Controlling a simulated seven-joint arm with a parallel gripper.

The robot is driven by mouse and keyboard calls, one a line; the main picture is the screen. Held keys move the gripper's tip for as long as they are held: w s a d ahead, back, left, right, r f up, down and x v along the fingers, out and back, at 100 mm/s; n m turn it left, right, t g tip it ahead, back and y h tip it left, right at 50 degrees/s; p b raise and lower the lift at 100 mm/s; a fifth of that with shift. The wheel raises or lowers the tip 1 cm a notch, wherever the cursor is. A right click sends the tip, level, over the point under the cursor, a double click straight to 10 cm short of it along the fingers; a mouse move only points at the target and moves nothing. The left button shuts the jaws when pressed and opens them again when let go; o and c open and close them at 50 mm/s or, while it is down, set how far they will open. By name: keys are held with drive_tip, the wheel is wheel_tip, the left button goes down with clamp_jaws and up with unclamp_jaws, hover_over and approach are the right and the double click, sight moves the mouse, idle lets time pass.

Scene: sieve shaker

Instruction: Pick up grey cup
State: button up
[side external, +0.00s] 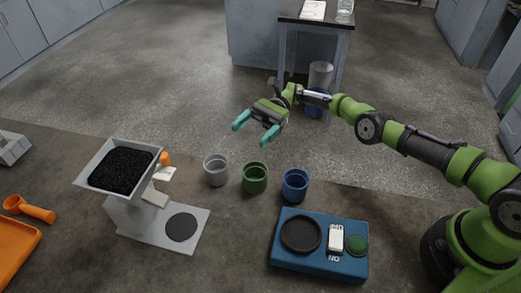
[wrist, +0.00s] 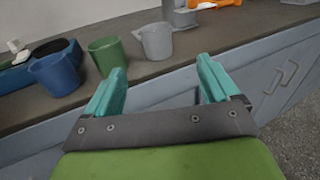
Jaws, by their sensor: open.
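The grey cup (side external: 216,171) stands upright on the bench, leftmost of a row of three cups in the side view. It also shows in the wrist view (wrist: 157,41), right of the green cup and beyond my fingertips. My gripper (side external: 253,134) is open and empty, with its two teal fingers apart. It is raised, and in the side view it appears above and to the right of the grey cup. In the wrist view the gripper (wrist: 160,76) sits low in the picture, with a gap between it and the cups.
The green cup (side external: 255,178) stands close to the right of the grey cup, then the blue cup (side external: 295,185). A hopper device (side external: 118,170) with dark granules stands left. A blue scale (side external: 320,245) lies in front. Orange items (side external: 14,255) are at far left.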

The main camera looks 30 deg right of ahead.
approach(209, 172)
drive_tip(key=x, duration=0.9)
drive_tip(key=shift+w+a+f, duration=0.1)
drive_tip(key=shift+w+f, duration=0.05)
drive_tip(key=shift+f, duration=0.05)
drive_tip(key=shift+c, duration=0.4)
drive_tip(key=c, duration=1)
drive_tip(key=shift+r, duration=0.1)
